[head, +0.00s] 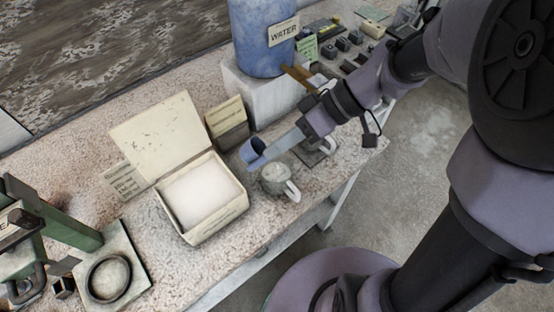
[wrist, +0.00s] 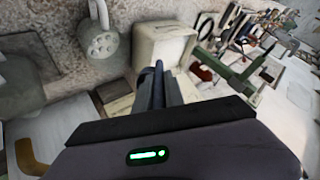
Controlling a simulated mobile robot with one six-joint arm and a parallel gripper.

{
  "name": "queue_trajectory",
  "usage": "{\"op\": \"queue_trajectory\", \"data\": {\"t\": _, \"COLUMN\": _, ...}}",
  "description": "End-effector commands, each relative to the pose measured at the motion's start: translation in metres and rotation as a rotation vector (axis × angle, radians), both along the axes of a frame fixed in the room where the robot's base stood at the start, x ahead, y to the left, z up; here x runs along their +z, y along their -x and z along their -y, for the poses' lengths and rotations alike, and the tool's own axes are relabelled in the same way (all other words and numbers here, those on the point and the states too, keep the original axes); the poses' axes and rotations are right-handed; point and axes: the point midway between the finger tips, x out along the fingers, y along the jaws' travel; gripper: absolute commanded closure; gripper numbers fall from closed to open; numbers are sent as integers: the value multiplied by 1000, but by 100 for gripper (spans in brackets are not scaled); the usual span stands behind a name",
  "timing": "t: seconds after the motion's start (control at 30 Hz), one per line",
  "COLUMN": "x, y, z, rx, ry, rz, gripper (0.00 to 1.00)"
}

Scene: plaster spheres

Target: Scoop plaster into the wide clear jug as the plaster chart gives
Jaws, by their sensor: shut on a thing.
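My gripper (head: 290,140) is shut on a blue scoop (head: 253,153) with a dark hollow, held out over the bench. I cannot tell whether the scoop holds any plaster. The plaster box (head: 217,230) stands open to its lower left, filled with white plaster (head: 201,194). A second handled vessel (head: 312,152) stands partly hidden behind my arm. In the wrist view, my gripper (wrist: 158,85) shows with dark fingers close together; the scoop's bowl is not clear there.
A blue water tank (head: 260,45) stands on a pale block (head: 262,92) at the back. Small cards (head: 126,181) stand beside the box; their text is too small to read. A green press (head: 60,220) and a round ring plate (head: 135,262) are at left.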

Motion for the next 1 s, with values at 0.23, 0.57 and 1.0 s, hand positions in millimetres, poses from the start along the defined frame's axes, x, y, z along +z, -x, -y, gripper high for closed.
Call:
{"op": "queue_trajectory", "data": {"t": 0.23, "x": 38, "y": 0, "z": -17, "rx": 9, "ry": 282, "rz": 35, "gripper": 100}}
{"op": "queue_trajectory", "data": {"t": 0.57, "x": 57, "y": 3, "z": -31, "rx": 14, "ry": 500, "rz": 54, "gripper": 100}}
{"op": "queue_trajectory", "data": {"t": 1.0, "x": 69, "y": 6, "z": -48, "rx": 7, "ry": 785, "rz": 85, "gripper": 100}}
